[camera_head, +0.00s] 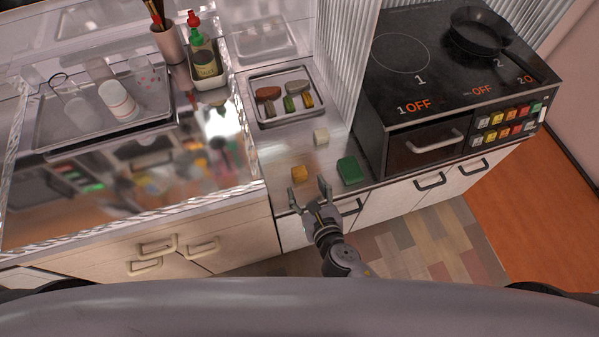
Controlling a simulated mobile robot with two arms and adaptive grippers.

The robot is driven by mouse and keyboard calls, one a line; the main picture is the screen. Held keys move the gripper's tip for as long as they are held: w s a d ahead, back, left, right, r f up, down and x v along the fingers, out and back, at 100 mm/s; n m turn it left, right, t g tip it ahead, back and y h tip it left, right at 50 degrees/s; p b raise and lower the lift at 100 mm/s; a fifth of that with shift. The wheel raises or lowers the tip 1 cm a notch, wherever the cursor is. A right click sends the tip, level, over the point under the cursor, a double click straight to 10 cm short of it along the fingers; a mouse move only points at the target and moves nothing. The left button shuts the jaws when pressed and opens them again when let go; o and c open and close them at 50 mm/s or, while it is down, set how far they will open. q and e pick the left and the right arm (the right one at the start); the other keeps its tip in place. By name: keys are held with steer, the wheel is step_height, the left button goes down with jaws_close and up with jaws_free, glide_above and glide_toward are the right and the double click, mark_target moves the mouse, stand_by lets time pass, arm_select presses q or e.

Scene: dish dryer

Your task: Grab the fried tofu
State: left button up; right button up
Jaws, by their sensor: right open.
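A small golden-orange block, which looks like the fried tofu (300,174), sits on the steel counter near its front edge. My right gripper (308,187) is open, with its fingers spread just in front of the block and pointing toward it. The block lies beyond the fingertips, nearer the left finger. Nothing shows between the fingers, and I cannot tell how high they are above the counter. My left gripper is not in view.
A green block (350,170) sits close to the right of my gripper. A white cube (321,135) lies behind. A metal tray (262,85) holds several food pieces. The stove (440,90) stands right; a glass-edged counter section (180,205) is left.

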mark_target(301, 174)
steer(key=shift+b+x, duration=0.35)
steer(key=shift+x, duration=2.8)
steer(key=shift+d+f, duration=0.1)
steer(key=shift+s, duration=0.1)
steer(key=shift+c, duration=0.2)
steer(key=c, duration=1.1)
steer(key=shift+c, duration=0.2)
